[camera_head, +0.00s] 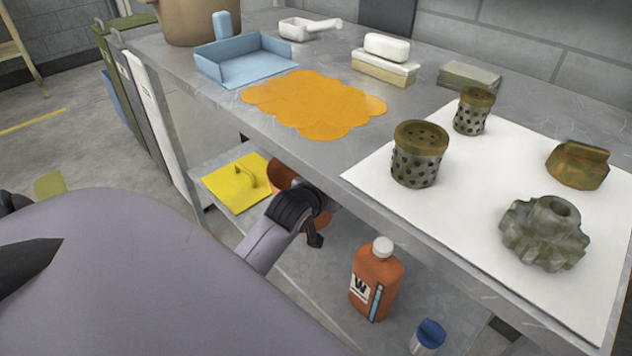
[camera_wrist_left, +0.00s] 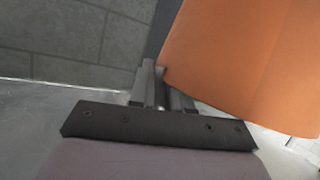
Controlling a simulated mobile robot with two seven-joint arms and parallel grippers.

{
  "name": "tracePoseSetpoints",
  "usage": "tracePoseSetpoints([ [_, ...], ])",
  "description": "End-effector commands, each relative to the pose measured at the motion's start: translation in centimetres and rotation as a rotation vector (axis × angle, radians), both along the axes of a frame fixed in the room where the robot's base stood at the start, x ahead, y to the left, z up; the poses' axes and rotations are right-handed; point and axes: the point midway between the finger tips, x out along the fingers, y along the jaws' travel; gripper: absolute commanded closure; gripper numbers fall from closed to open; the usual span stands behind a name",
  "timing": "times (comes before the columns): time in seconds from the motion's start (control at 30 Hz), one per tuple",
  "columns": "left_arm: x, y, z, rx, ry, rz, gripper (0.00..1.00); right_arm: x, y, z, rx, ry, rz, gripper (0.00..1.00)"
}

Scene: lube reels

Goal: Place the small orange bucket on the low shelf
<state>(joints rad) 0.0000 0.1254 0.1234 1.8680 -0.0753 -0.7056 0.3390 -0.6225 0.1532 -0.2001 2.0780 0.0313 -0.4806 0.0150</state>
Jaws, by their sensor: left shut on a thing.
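The small orange bucket (camera_head: 282,173) is under the worktop in the head view, mostly hidden by my left gripper and the table's front edge. My left gripper (camera_head: 311,203) reaches in over the low shelf (camera_head: 318,268). In the left wrist view the bucket's orange wall (camera_wrist_left: 245,60) fills the upper right, and the fingers (camera_wrist_left: 160,88) are shut on its edge. The bucket looks tilted in that view. I cannot tell whether its base touches the shelf. My right gripper is not in view.
On the low shelf, a yellow dustpan-like piece (camera_head: 236,184) lies left of the bucket; an orange bottle (camera_head: 376,280) and a blue-capped container (camera_head: 428,336) stand to the right. The steel worktop (camera_head: 215,103) hangs above, holding a blue tray (camera_head: 240,68) and metal parts on a white sheet (camera_head: 465,180).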

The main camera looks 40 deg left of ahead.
Motion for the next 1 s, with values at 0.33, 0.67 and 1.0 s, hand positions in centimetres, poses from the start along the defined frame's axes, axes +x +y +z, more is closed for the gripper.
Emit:
tracePoseSetpoints([
  [0.33, 0.0, 0.0, -5.4, 0.003, -0.004, 0.002, 1.0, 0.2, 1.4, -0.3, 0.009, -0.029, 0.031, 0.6],
  [0.67, 0.0, 0.0, -8.3, 0.004, -0.003, 0.002, 1.0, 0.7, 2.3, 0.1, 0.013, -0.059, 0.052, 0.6],
  [1.0, 0.0, 0.0, -9.6, 0.004, -0.007, 0.001, 1.0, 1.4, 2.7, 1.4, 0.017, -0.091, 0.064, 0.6],
])
